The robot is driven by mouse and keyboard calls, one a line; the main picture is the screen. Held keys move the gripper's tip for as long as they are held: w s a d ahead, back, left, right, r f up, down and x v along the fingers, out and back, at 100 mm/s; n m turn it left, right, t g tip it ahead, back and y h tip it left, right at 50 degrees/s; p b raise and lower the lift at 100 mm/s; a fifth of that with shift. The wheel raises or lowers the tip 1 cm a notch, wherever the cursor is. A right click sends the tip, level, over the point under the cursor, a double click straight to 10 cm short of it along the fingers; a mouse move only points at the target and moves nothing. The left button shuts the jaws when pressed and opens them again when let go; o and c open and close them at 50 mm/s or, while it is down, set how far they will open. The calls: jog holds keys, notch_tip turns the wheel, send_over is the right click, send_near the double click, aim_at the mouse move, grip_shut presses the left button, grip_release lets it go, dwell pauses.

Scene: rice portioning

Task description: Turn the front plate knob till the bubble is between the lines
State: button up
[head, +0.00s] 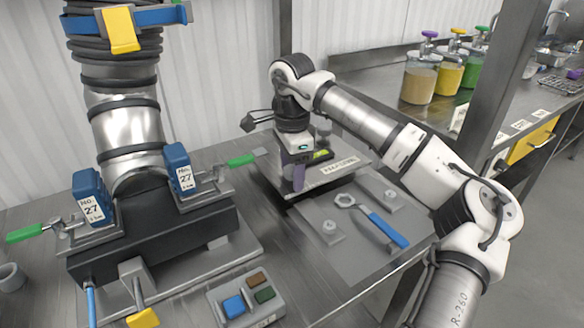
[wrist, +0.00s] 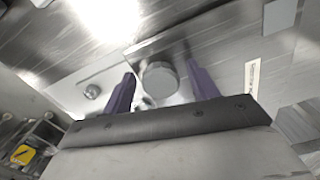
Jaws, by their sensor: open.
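The metal plate (head: 345,165) with a printed label lies on the bench. A yellow-green level vial (head: 321,154) shows on it beside my gripper; its bubble and lines are too small to read. My gripper (head: 294,184) points down at the plate's near left part, purple fingers apart. In the wrist view a round grey knob (wrist: 160,77) sits between the open fingers (wrist: 158,86), with a gap on each side. In the head view this knob is hidden by the gripper. Another grey knob (head: 323,130) stands behind the gripper.
A blue-handled wrench (head: 383,226) lies on a grey mat (head: 362,262) in front of the plate, near two small metal fittings. A large clamped pipe machine (head: 150,240) stands left. Lidded jars (head: 419,82) stand back right.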

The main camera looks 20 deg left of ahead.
jog(key=shift+c, duration=0.2)
jog(key=c, duration=0.9)
jog(key=shift+c, duration=0.2)
jog(key=shift+m, duration=0.3)
jog(key=m, duration=0.5)
jog(key=shift+w+b, duration=0.1)
jog(key=shift+b, duration=0.3)
jog(key=m, duration=0.6)
jog(key=shift+b, duration=0.35)
jog(key=o, duration=1)
